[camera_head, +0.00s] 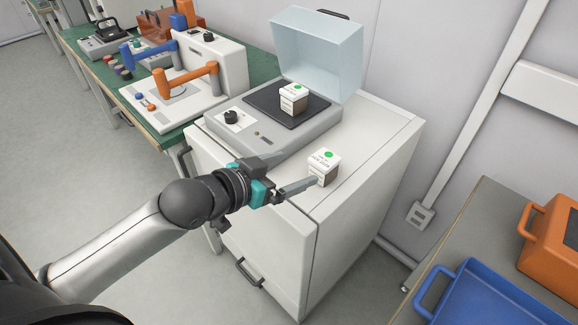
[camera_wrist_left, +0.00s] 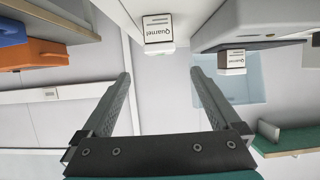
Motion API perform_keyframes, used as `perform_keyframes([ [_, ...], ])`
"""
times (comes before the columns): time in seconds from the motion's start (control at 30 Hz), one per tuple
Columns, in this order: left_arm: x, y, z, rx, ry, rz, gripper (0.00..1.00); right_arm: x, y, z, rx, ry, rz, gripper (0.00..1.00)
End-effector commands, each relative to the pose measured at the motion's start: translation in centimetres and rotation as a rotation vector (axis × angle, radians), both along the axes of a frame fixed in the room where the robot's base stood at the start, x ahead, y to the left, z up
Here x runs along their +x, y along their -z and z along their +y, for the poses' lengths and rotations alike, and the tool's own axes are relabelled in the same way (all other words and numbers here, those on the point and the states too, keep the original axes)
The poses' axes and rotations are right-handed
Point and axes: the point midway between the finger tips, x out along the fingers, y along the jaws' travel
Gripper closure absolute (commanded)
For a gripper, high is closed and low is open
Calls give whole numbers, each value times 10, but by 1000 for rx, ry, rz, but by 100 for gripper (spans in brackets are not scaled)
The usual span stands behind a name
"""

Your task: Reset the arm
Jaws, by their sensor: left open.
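My left gripper (camera_head: 300,167) is open and empty over the front edge of the white cabinet. It also shows in the left wrist view (camera_wrist_left: 160,73), with both fingers apart and nothing between them. A small white and brown box with a green dot (camera_head: 324,167) stands on the cabinet top, just beyond the fingers. The same box shows in the left wrist view (camera_wrist_left: 158,30), apart from the fingertips. A second similar box (camera_head: 294,98) stands on the dark plate of a grey device (camera_head: 270,133) with a raised clear lid (camera_head: 318,55). My right gripper is not in view.
The white cabinet (camera_head: 375,140) carries the device. A green-topped bench (camera_head: 112,82) with orange and blue handled equipment stands at the left. A grey table (camera_head: 480,215) at the right holds a blue tray (camera_head: 455,284) and an orange case (camera_head: 552,245). The floor at left is clear.

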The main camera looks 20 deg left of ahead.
Motion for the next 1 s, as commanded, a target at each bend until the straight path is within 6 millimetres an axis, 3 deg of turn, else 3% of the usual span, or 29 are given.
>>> perform_keyframes([
  [0.43,0,0,0,0,0,0,3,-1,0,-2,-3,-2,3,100],
  [0.57,-7,11,-2,13,-15,39,3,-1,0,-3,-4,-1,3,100],
  [0.77,-49,61,-8,95,-80,243,3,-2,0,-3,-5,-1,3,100],
  [1.0,-120,110,-15,196,-148,548,3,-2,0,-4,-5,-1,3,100],
])
